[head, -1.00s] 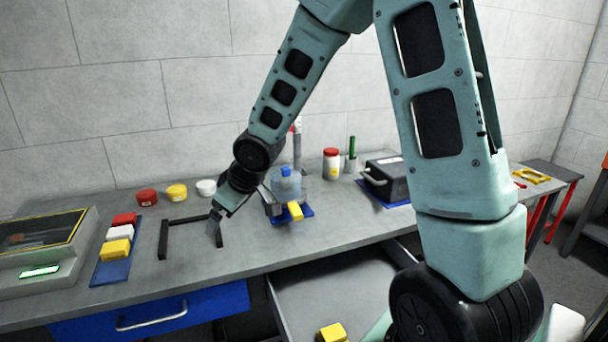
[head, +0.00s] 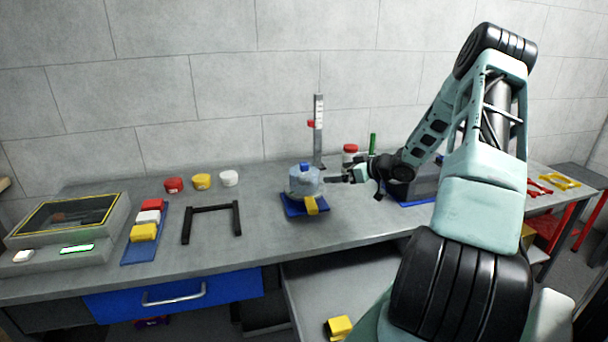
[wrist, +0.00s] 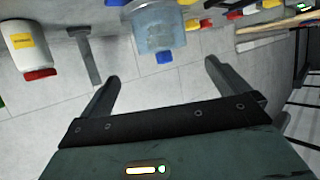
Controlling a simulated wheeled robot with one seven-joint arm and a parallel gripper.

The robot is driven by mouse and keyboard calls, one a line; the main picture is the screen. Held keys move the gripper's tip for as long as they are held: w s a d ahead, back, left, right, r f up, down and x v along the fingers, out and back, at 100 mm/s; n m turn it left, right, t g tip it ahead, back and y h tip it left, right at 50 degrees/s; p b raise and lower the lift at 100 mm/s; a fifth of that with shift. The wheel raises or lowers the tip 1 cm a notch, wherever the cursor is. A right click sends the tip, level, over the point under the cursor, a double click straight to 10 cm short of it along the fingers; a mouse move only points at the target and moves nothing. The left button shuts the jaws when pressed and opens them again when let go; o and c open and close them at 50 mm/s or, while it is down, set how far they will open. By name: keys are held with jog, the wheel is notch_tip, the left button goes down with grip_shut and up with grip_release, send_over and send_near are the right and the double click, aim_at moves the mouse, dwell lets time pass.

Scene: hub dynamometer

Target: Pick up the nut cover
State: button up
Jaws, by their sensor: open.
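A clear bluish dome with a blue knob on top, which looks like the nut cover (head: 304,185), stands on a blue mat (head: 291,207) at mid-table. A yellow block sits at its front. My gripper (head: 333,179) is just right of the cover, its fingers pointing left toward it. In the wrist view, which is upside down, my gripper (wrist: 160,74) is open and empty. The cover (wrist: 158,25) shows beyond the fingers, its blue knob (wrist: 165,57) lined up between them. I cannot tell whether a finger touches the cover.
A measuring stand (head: 318,135) is close behind the cover. A white jar with a red lid (head: 350,153) and a dark case (head: 415,185) stand to the right. A black frame (head: 212,211) lies on the left. An open drawer (head: 375,290) is below the front edge.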

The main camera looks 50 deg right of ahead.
aim_at(317, 174)
jog(key=p+x, duration=0.1)
jog(key=x, duration=0.8)
jog(key=shift+w+f+p, duration=0.15)
jog(key=shift+w+p, duration=0.2)
jog(key=shift+p+x, duration=1)
jog(key=shift+x, duration=1.7)
jog(key=shift+a, duration=0.15)
jog(key=shift+c, duration=0.3)
jog(key=shift+r, duration=0.2)
jog(key=c, duration=0.6)
